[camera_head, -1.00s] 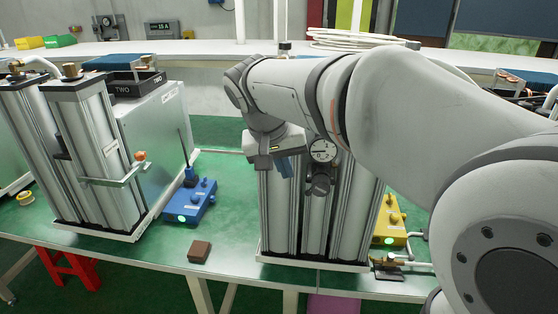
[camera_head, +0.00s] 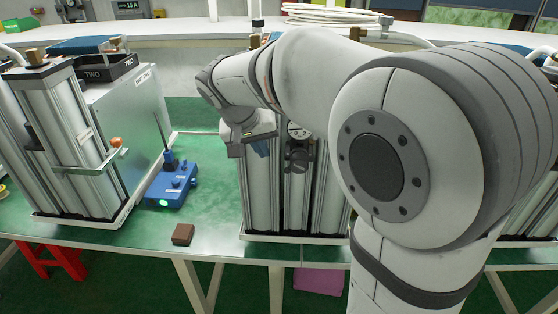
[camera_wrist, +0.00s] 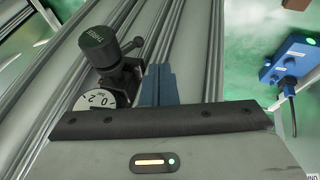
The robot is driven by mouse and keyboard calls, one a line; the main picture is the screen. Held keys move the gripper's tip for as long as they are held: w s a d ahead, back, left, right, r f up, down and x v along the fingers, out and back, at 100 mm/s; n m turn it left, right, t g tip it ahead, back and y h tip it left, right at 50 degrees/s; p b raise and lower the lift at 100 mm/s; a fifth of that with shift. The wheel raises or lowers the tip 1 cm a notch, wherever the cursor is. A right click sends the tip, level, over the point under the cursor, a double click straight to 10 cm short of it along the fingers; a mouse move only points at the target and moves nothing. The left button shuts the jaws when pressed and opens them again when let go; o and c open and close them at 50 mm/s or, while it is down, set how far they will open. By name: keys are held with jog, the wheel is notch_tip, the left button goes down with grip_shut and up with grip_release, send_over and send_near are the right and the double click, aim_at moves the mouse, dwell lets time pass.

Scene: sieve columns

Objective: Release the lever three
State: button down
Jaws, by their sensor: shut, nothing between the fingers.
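A black knob marked THREE (camera_wrist: 98,48) sits on a black fitting on the front of the middle silver column in the wrist view. A small side handle (camera_wrist: 133,43) sticks out from the fitting. A round white dial (camera_wrist: 100,100) is just below it. In the head view the dial (camera_head: 297,130) and the dark knob (camera_head: 298,158) show on the middle column unit (camera_head: 262,200). My gripper (camera_wrist: 159,68) has its blue fingers together and empty, right of the knob and apart from it.
A blue control box (camera_head: 172,186) with a green light stands left of the middle unit. Unit TWO (camera_head: 75,150) with an orange-tipped lever (camera_head: 116,142) is farther left. A brown block (camera_head: 183,234) lies at the bench's front edge. My arm hides the right side.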

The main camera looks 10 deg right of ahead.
jog(key=d+f+p, duration=0.1)
jog(key=d+f, duration=0.3)
jog(key=f, duration=0.1)
jog(key=shift+w+f, duration=0.2)
jog(key=shift+w, duration=0.15)
jog(key=shift+d, duration=0.1)
